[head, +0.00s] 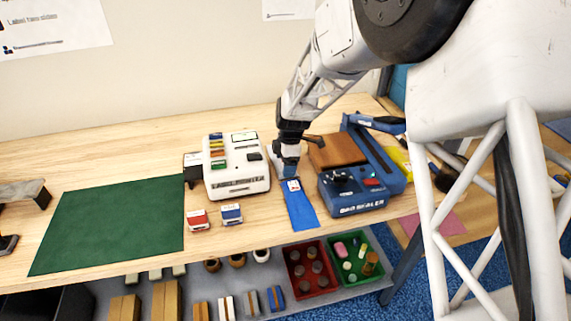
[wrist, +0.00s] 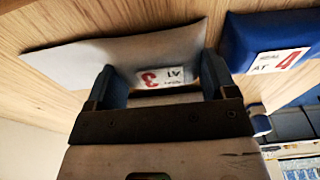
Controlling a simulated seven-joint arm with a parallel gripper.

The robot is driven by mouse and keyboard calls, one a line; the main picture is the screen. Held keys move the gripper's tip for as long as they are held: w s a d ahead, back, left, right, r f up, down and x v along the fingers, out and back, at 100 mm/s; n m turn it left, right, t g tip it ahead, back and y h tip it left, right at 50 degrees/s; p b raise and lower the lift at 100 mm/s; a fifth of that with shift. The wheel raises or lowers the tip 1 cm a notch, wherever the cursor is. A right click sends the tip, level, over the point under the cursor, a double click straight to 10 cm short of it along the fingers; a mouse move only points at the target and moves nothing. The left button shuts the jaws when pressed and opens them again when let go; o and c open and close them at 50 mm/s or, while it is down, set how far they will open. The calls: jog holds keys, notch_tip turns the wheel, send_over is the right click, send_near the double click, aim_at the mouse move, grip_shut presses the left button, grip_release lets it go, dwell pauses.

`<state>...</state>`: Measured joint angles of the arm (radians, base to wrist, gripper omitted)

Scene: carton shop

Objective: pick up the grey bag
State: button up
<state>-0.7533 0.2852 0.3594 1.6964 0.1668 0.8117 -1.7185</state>
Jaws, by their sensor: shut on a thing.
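The grey bag (wrist: 110,50) fills the upper left of the wrist view. It bears a white label with a red 3. My gripper (wrist: 163,74) is shut on the bag, with a finger at each side of the labelled part. In the head view my gripper (head: 286,163) is low over the table, just left of the bag sealer. There the grey bag is mostly hidden by my gripper. I cannot tell whether the bag still touches the table.
A blue bag (head: 301,211) lies close to my gripper; its label shows a red 4 in the wrist view (wrist: 262,38). The blue bag sealer (head: 357,200) stands right, a white device (head: 238,182) left. Two stamps (head: 231,214) and a green mat (head: 115,222) lie further left.

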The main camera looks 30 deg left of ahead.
jog(key=shift+r, duration=0.65)
notch_tip(320, 180, up, 2)
jog(key=shift+r, duration=0.1)
jog(key=s+d, duration=0.3)
jog(key=s, duration=0.1)
jog(key=s+d, duration=0.3)
jog(key=d, duration=0.1)
jog(key=s+d+r, duration=0.1)
jog(key=s+d, duration=0.3)
jog(key=shift+s, duration=0.3)
jog(key=shift+r, duration=0.1)
jog(key=shift+w+a+r+m, duration=0.2)
jog(key=shift+w+r+m, duration=0.1)
jog(key=shift+w+m, duration=0.2)
jog(key=shift+w+a+r+m, duration=0.15)
jog(key=shift+w+r+m, duration=0.1)
jog(key=shift+w+m, duration=0.3)
jog(key=shift+w+a+r+m, duration=0.2)
jog(key=shift+w+r+m, duration=0.15)
jog(key=shift+w, duration=0.25)
jog(key=w+a+r+m+t, duration=0.1)
jog(key=w+a+r+m, duration=0.1)
jog(key=w+m, duration=0.5)
jog(key=w+a+r+m+t, duration=0.1)
jog(key=w+a+r+m, duration=0.1)
jog(key=w+m, duration=0.6)
jog(key=shift+a+r, duration=0.4)
jog(key=shift+r, duration=0.3)
jog(key=shift+f, duration=0.25)
